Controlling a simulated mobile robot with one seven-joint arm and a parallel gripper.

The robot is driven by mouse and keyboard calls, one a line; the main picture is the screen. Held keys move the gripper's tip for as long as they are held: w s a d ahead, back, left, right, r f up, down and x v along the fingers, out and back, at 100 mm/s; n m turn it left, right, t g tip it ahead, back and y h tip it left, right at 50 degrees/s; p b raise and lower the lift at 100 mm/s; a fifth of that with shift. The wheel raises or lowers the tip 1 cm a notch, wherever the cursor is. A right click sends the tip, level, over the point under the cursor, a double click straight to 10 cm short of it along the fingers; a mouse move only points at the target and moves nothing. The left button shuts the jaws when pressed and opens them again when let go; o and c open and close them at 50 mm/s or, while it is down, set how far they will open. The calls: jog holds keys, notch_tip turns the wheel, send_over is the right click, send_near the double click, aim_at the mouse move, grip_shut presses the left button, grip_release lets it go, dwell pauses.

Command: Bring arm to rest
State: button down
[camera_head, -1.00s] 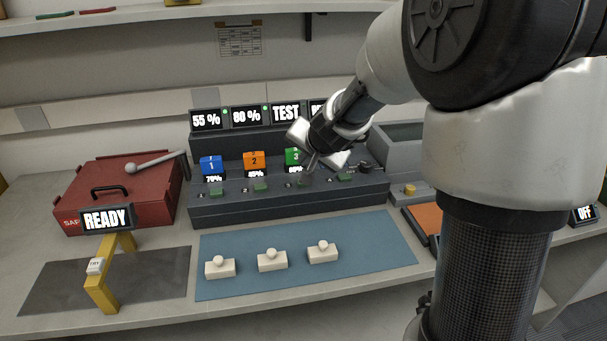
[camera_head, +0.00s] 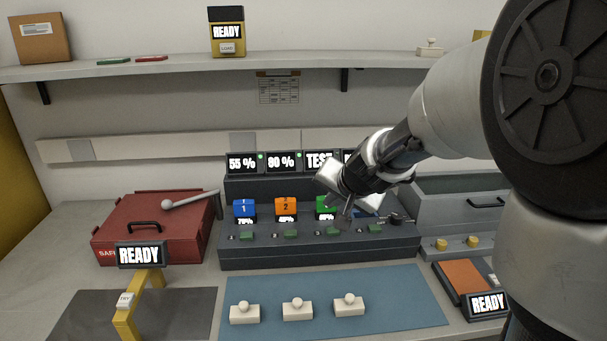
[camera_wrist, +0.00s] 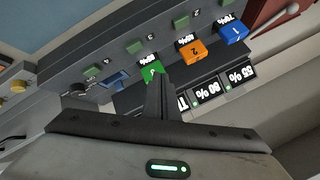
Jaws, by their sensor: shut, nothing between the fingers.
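My gripper (camera_head: 347,207) is shut and empty. In the head view it hangs in front of the dark charger station (camera_head: 320,258), near the green block marked 3 (camera_head: 325,207), partly covering it. In the wrist view the shut fingers (camera_wrist: 157,85) reach toward the same green block (camera_wrist: 151,71). I cannot tell whether they touch it. The blue block 1 (camera_head: 245,208) and orange block 2 (camera_head: 286,210) stand to its left. My arm comes in from the right and hides part of the station's screens.
A blue mat (camera_head: 390,300) holds several white knobbed blocks (camera_head: 297,310). A red case (camera_head: 150,225) and a yellow stand (camera_head: 150,290) with a READY sign are at left. An orange pad (camera_head: 462,276) and grey bin (camera_head: 460,210) are at right. A shelf (camera_head: 180,70) runs above.

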jog(key=s+a+r+n+g, duration=0.1)
jog(key=s+r+n, duration=0.15)
jog(key=s, duration=0.45)
jog(key=s+a+r+n, duration=0.2)
jog(key=s+r, duration=0.1)
jog(key=s, duration=0.5)
jog(key=s+d+n+g+h, duration=0.15)
jog(key=s+d, duration=0.25)
jog(key=s, duration=0.9)
notch_tip(320, 180, up, 16)
jog(key=s+p, duration=0.1)
jog(key=p, duration=1.6)
jog(key=shift+s+d+r+g, duration=0.2)
jog(key=shift+d+r+g, duration=0.05)
jog(key=shift+d+g, duration=0.15)
